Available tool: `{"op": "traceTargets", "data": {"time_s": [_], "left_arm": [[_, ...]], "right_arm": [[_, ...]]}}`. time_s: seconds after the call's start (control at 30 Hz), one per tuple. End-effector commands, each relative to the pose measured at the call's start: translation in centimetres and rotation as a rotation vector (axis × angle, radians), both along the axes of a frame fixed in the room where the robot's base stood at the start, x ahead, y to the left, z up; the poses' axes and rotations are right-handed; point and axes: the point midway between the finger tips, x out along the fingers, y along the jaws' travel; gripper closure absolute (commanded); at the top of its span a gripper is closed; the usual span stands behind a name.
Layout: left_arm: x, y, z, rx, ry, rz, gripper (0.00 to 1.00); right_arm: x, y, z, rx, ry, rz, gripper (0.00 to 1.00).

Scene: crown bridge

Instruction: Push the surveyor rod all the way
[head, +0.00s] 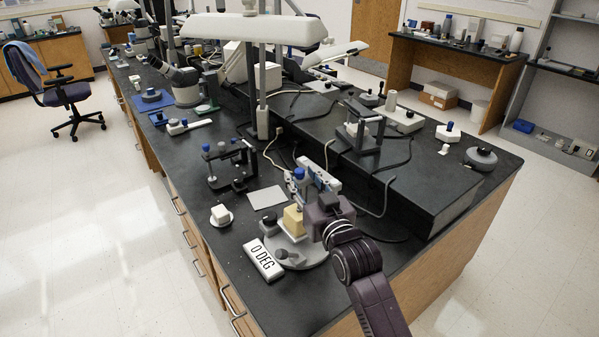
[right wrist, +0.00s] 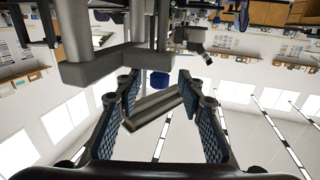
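I cannot tell for certain which part is the surveyor rod. A blue-topped upright post (head: 298,174) stands behind a tan block (head: 293,220) on a round grey base (head: 312,252). My right gripper (head: 316,172) reaches over the right side of this base, with its fingers beside the post. In the right wrist view the two padded fingers (right wrist: 160,86) are spread apart. A blue cap (right wrist: 159,80) and a slanted grey bar (right wrist: 152,110) show between or beyond them; I cannot tell whether they touch. My left gripper is not in view.
A white block marked "0 DEG" (head: 263,260) lies left of the base. A small white piece on a dish (head: 221,214), a flat light plate (head: 267,197) and a dark stand (head: 228,165) are nearby. A raised black shelf (head: 425,185) and cables lie to the right.

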Motion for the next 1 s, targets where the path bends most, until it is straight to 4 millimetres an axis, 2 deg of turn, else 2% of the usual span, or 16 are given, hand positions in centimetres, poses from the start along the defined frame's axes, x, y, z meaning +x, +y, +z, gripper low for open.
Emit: {"op": "traceTargets", "data": {"time_s": [0.2,0.57,0.87,1.0], "left_arm": [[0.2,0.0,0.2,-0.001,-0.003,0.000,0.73],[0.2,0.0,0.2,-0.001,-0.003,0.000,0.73],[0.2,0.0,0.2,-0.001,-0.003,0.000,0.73],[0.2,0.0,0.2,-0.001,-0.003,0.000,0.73]], "right_arm": [[1.8,0.6,0.0,0.000,0.000,-0.001,0.64],[2.1,0.8,0.0,0.000,0.001,-0.001,0.65],[2.1,0.7,-0.1,0.000,0.001,-0.001,0.98],[2.1,0.7,0.0,0.000,0.001,-0.001,1.00]]}}
